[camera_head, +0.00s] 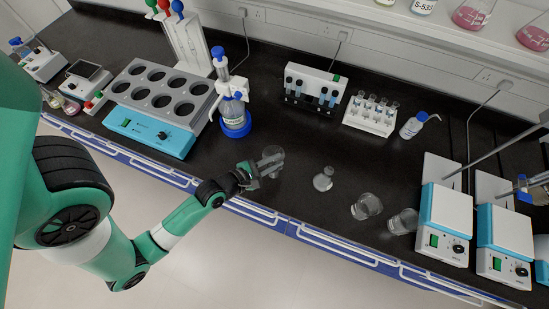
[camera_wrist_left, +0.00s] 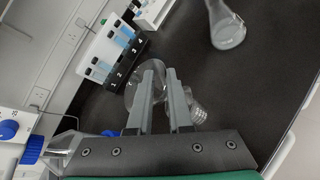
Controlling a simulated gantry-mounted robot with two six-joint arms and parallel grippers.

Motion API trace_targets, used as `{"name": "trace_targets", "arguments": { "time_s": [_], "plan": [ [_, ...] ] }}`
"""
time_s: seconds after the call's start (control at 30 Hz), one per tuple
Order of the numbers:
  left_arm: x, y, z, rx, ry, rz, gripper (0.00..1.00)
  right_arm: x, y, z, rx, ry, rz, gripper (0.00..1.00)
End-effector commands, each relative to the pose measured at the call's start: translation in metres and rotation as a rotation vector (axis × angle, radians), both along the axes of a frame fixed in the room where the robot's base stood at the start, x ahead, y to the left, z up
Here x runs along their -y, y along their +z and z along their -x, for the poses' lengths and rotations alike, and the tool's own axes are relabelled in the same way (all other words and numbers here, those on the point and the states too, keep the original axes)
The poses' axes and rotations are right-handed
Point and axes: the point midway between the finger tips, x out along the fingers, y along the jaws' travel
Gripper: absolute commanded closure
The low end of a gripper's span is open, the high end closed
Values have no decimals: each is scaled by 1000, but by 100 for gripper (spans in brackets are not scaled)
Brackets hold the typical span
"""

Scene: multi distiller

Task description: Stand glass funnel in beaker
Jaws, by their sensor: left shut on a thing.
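My left gripper (camera_head: 252,174) is at the front of the black bench, shut on a clear glass piece that looks like the glass funnel (camera_head: 271,156). In the left wrist view, the two fingers (camera_wrist_left: 162,78) are close together, with the funnel's round glass (camera_wrist_left: 132,96) showing to their left. More clear, ribbed glass (camera_wrist_left: 197,108) shows to their right; I cannot tell whether it is the same piece. Two clear glass beakers, one (camera_head: 366,206) and another (camera_head: 403,222), stand farther right, apart from the gripper. My right gripper is not in view.
A conical flask (camera_head: 323,179) stands between the gripper and the beakers; it also shows in the wrist view (camera_wrist_left: 228,32). A blue-based dispenser bottle (camera_head: 235,122) is behind left. Vial racks (camera_head: 316,85) stand at the back, hotplates (camera_head: 446,222) at right.

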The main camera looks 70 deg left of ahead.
Motion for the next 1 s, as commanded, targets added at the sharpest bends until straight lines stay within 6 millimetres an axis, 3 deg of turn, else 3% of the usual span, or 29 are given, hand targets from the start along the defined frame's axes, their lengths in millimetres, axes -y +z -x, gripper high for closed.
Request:
{"name": "trace_targets", "arguments": {
  "time_s": [1.0],
  "plan": [
    [0,-21,0,0,0,0,100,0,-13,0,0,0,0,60]
  ]
}}
